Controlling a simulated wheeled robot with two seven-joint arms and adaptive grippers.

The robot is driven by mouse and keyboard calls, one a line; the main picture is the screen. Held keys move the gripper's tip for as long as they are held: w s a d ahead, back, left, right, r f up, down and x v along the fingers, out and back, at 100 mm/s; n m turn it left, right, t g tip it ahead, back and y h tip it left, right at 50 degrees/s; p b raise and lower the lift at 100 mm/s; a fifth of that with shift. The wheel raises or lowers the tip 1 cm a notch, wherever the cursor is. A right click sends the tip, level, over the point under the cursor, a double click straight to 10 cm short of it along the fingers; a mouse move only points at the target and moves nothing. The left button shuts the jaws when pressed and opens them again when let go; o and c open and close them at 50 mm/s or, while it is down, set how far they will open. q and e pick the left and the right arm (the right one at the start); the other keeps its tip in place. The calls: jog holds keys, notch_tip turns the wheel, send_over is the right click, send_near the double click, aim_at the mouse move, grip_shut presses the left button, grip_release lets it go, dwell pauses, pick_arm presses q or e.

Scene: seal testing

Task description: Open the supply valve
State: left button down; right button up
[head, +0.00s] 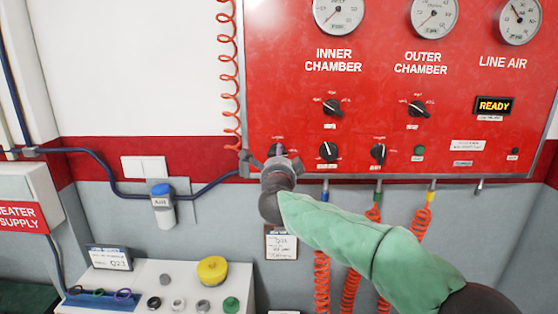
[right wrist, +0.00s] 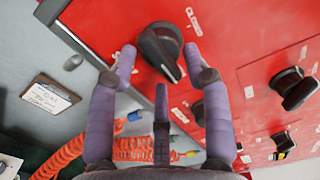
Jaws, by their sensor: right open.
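The supply valve seems to be the black knob (right wrist: 162,48) at the panel's lower left corner, with small labels around it, one reading "CLOSED". In the head view the knob (head: 279,149) is mostly hidden behind my right gripper (head: 271,164). My right gripper is open in front of the red panel (head: 290,95). In the right wrist view its fingertips (right wrist: 159,58) stand on either side of the knob. I cannot tell whether they touch it. My left gripper is not in view.
Other black knobs (head: 328,151) sit to the right, with gauges (head: 433,15) above and a lit "READY" display (head: 494,105). Orange coiled hoses (head: 322,275) hang below the panel. A white bench (head: 140,285) with seals stands lower left. A clipboard (head: 281,244) hangs on the wall.

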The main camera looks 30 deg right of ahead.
jog(key=v, duration=1.2)
jog(key=shift+d, duration=0.2)
